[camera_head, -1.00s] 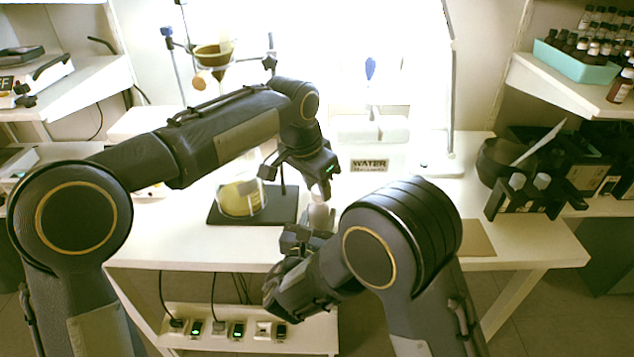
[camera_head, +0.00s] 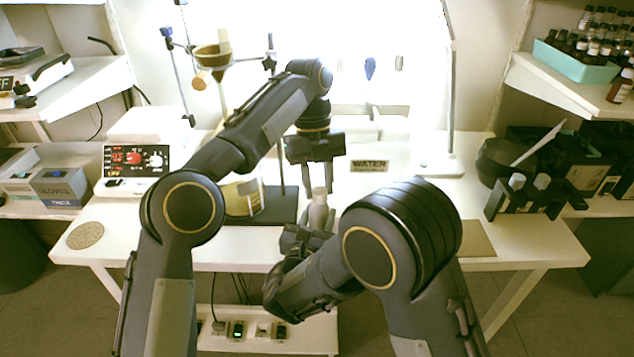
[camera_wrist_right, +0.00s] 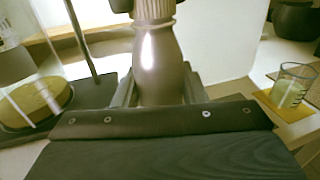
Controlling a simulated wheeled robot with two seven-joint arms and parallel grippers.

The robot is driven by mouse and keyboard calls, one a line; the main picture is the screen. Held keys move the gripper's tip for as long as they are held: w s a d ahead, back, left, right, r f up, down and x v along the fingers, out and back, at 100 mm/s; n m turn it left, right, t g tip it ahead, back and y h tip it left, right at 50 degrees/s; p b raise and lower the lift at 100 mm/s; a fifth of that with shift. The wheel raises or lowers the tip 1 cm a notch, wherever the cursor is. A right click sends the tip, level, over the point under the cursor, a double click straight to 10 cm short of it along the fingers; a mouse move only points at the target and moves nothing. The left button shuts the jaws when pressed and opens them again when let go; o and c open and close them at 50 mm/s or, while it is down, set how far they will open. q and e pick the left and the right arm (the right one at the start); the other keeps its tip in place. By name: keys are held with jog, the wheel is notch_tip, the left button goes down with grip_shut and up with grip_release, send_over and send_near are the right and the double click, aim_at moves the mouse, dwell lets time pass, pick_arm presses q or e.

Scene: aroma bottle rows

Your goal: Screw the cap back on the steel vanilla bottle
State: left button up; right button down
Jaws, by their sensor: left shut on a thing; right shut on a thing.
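The steel bottle (camera_head: 318,215) stands upright near the front of the table. It fills the middle of the right wrist view (camera_wrist_right: 158,70). My right gripper (camera_head: 310,236) is shut around its lower body. The cap (camera_head: 319,194) is at the top of the bottle; its ribbed lower part shows in the right wrist view (camera_wrist_right: 154,10). My left gripper (camera_head: 319,187) points straight down from above and is shut on the cap. The cap's top is hidden, and I cannot tell how tightly it sits on the neck.
A dark stand base (camera_head: 272,204) with a glass vessel (camera_head: 243,197) is left of the bottle. A black rack (camera_head: 530,195) is at the right. A beaker (camera_wrist_right: 292,86) stands on an orange mat (camera_wrist_right: 285,108).

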dwell(0.3)
pick_arm(q)
jog(key=o, duration=0.9)
jog(key=shift+c, duration=0.2)
